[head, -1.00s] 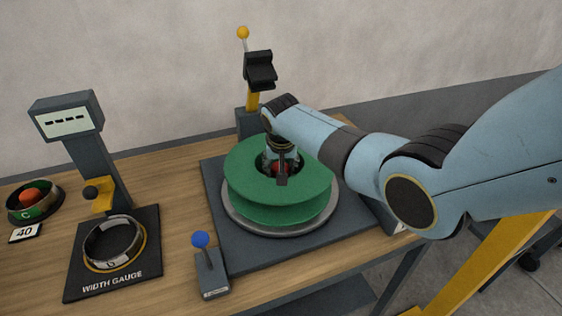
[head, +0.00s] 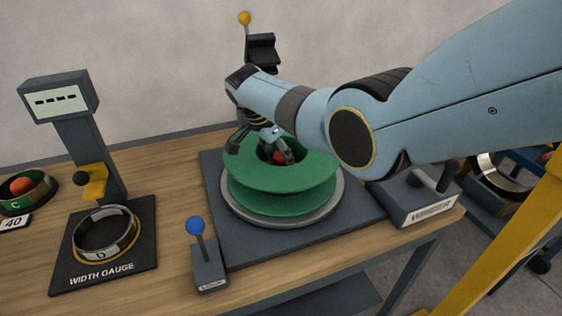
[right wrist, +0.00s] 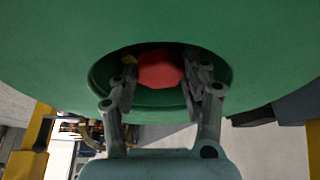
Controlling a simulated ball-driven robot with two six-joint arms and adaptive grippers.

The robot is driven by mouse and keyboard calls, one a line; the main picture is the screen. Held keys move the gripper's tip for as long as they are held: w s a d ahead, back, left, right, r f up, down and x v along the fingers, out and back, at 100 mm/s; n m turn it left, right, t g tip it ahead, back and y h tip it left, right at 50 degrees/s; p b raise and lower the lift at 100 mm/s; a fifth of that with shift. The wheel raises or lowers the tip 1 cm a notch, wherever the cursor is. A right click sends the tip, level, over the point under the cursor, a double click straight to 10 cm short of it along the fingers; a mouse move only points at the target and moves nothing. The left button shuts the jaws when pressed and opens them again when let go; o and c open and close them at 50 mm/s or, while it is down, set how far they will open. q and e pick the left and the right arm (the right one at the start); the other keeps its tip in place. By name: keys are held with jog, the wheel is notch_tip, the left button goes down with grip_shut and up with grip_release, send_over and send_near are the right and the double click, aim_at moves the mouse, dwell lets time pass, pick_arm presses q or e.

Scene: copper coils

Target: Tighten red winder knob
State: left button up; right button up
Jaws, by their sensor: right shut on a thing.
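The red winder knob (head: 278,157) sits in the centre hole of a green spool (head: 248,172), partly hidden by my right gripper (head: 275,156). In the right wrist view, the red knob (right wrist: 160,70) lies in the spool's round hole, between the fingers of my right gripper (right wrist: 162,75). The right gripper is shut on the knob, its wrist tilted over the spool. The spool stands on a round grey plate (head: 333,208) on a dark base. My left gripper is not in view.
A blue-knobbed lever (head: 196,227) stands at the front of the base. To the left is a width gauge (head: 60,100) with a metal ring (head: 104,250) on its dark pad. A yellow-knobbed post (head: 245,19) rises behind the spool. A dark box (head: 421,203) sits at the table's right.

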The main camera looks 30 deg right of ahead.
jog(key=m+g+b, duration=0.1)
jog(key=m+b, duration=0.2)
jog(key=m+g+y+b, duration=0.1)
jog(key=m+b, duration=0.2)
jog(key=b, duration=0.1)
jog(key=m+g+b, duration=0.1)
jog(key=m+b, duration=0.2)
jog(key=b, duration=0.1)
jog(key=shift+w+d+f+m+g, duration=0.1)
jog(key=shift+w+f+m+g, duration=0.2)
jog(key=shift+m, duration=0.1)
jog(key=shift+r+m+g+y+b, duration=0.15)
jog(key=shift+m+y+b, duration=0.2)
jog(key=shift+m+b, duration=0.35)
jog(key=shift+r+m+g+y+b, duration=0.15)
jog(key=shift+m+y+b, duration=0.2)
jog(key=shift+m+b, duration=0.35)
jog(key=o, duration=1.2)
